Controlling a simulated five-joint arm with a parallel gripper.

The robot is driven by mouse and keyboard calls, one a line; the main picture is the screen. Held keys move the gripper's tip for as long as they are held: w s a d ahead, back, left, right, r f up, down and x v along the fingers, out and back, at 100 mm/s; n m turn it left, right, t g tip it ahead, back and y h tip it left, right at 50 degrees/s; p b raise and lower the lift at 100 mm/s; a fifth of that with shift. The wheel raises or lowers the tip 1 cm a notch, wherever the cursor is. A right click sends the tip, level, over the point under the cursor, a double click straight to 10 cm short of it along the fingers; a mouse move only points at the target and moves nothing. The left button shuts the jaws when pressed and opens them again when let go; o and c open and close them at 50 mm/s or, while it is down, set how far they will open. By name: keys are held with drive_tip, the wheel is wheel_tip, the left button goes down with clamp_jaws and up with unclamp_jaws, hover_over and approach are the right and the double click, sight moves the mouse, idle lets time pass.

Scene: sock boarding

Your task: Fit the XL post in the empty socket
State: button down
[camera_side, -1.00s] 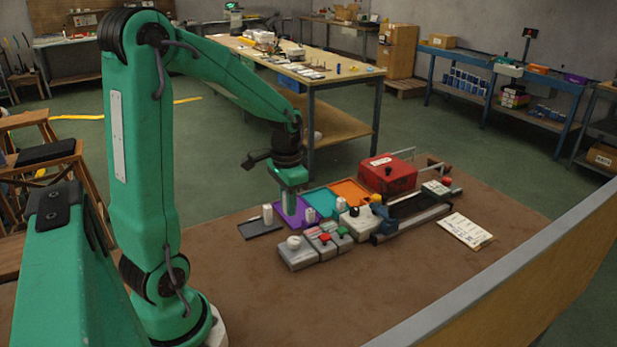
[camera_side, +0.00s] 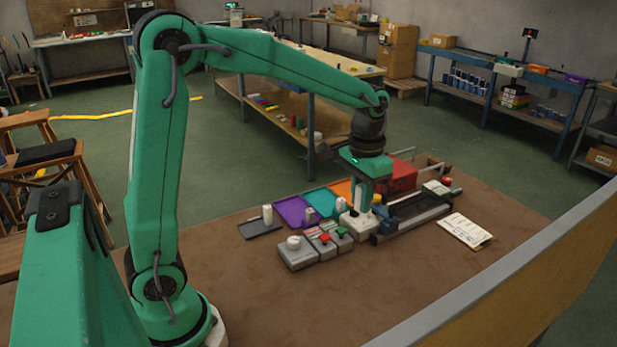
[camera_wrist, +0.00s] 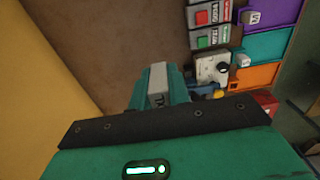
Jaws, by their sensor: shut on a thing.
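My gripper (camera_side: 364,205) points down at the white unit (camera_side: 354,226), in front of the orange tray. In the wrist view my gripper (camera_wrist: 158,85) is shut on a pale grey post (camera_wrist: 157,82) with dark lettering on it, which I take to be the XL post. The fingers mostly hide that post in the side view. The white unit also shows in the wrist view (camera_wrist: 208,68), right of the fingers, with a dark round part. I cannot make out an empty socket in either view.
White posts stand at the dark tray (camera_side: 256,231), purple tray (camera_side: 290,209) and teal tray (camera_side: 322,200). The orange tray (camera_side: 341,187) and red box (camera_side: 403,177) lie behind. Grey button boxes (camera_side: 297,256) stand front left, a railed frame (camera_side: 412,218) right.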

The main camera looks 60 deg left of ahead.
drive_tip(key=shift+s, duration=0.1)
drive_tip(key=s+d+f, duration=0.3)
drive_tip(key=s, duration=0.5)
drive_tip(key=s+d+f, duration=0.4)
drive_tip(key=s, duration=0.3)
drive_tip(key=shift+s+d+f, duration=0.2)
drive_tip(key=shift+s+f, duration=0.1)
drive_tip(key=shift+s, duration=0.05)
hover_over(307, 283)
wheel_tip(307, 283, down, 7)
drive_tip(key=shift+r, duration=0.1)
drive_tip(key=shift+f, duration=0.2)
drive_tip(key=shift+f, duration=1.85)
